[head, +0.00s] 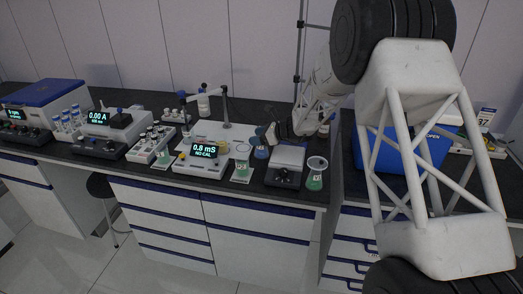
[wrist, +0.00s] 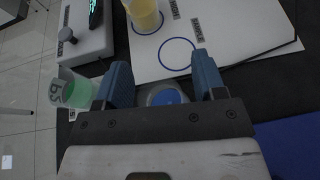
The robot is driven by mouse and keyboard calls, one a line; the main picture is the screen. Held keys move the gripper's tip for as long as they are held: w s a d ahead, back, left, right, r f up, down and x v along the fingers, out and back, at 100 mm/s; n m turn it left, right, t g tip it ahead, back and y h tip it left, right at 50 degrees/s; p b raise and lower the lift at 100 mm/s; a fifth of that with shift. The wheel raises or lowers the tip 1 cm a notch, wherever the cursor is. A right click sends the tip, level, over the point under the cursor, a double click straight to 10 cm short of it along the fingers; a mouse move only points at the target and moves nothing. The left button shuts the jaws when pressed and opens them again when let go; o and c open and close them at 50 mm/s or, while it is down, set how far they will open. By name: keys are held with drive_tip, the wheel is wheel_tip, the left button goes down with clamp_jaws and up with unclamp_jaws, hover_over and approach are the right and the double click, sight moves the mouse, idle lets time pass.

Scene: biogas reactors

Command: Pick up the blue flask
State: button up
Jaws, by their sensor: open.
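The blue flask (head: 261,153) stands on the dark bench below my gripper (head: 270,134) in the head view, partly hidden by it. In the wrist view, the round top of the blue flask (wrist: 166,97), with blue inside, shows between the two blue fingers of my gripper (wrist: 160,78). The fingers are spread apart, with a visible gap to the flask on each side. The lower part of the flask is hidden by the gripper body. I cannot tell how far the fingertips are above or below its rim.
A green beaker (wrist: 76,91) stands close left of the fingers. A yellow beaker (wrist: 145,15) stands on a white sheet (wrist: 235,45) with an empty blue circle.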

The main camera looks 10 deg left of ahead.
drive_tip(key=shift+c, duration=0.5)
clamp_jaws()
drive_tip(key=shift+r, duration=0.2)
wheel_tip(320, 180, up, 10)
drive_tip(key=shift+f, duration=0.15)
idle(0.7)
